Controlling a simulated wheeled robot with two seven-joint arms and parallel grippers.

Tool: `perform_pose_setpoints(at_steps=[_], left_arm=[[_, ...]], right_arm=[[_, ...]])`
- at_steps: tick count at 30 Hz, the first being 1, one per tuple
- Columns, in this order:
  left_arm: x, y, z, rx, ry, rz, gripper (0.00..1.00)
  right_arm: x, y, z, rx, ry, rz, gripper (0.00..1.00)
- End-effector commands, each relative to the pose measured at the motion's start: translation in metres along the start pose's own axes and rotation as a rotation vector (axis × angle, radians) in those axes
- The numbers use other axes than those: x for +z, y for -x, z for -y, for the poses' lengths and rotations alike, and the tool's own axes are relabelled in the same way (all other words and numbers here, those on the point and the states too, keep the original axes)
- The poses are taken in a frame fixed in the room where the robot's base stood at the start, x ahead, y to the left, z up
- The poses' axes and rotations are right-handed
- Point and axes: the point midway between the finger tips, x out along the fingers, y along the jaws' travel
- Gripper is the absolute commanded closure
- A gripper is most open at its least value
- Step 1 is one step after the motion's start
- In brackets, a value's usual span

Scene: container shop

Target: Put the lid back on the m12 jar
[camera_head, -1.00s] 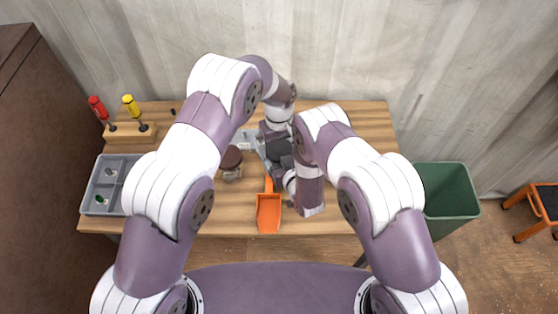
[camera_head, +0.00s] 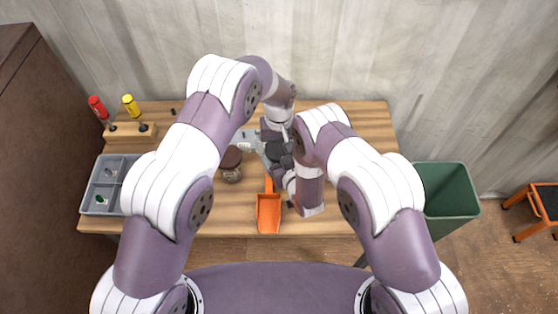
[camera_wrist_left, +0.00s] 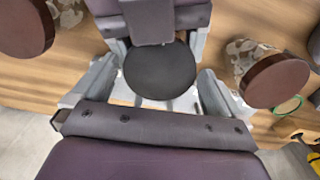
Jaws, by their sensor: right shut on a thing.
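A black round lid (camera_wrist_left: 160,70) lies between the two fingers of my left gripper (camera_wrist_left: 152,92) in the left wrist view. The fingers are open, with a gap on each side of the lid. The lid also shows as a dark disc in the head view (camera_head: 277,151). My right gripper (camera_head: 284,163) comes in from the right, close beside it. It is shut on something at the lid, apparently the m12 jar. The jar body is hidden beneath the lid and grippers, so I cannot tell how the lid is seated.
A brown-lidded jar (camera_head: 231,164) stands left of the grippers. An orange scoop (camera_head: 268,211) lies in front. A grey divided tray (camera_head: 101,199) and a screwdriver rack (camera_head: 130,132) are at left. A green bin (camera_head: 447,200) stands right of the table. The table's right side is clear.

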Motion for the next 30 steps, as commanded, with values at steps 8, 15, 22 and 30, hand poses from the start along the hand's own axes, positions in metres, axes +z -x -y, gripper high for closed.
perform_pose_setpoints(at_steps=[8,15,22,30], left_arm=[[-0.001,0.019,0.000,0.001,0.001,-0.003,0.00],[0.000,0.045,0.000,0.000,0.001,0.000,0.00],[0.000,0.047,0.000,0.000,0.010,-0.001,0.00],[0.000,0.081,0.000,0.000,0.297,0.000,0.00]], right_arm=[[0.000,0.000,0.000,0.000,0.000,-0.001,1.00],[0.000,0.000,0.000,0.000,0.000,-0.001,1.00],[0.000,0.000,0.000,0.000,0.000,-0.001,1.00],[0.000,0.000,0.000,0.000,0.000,-0.001,1.00]])
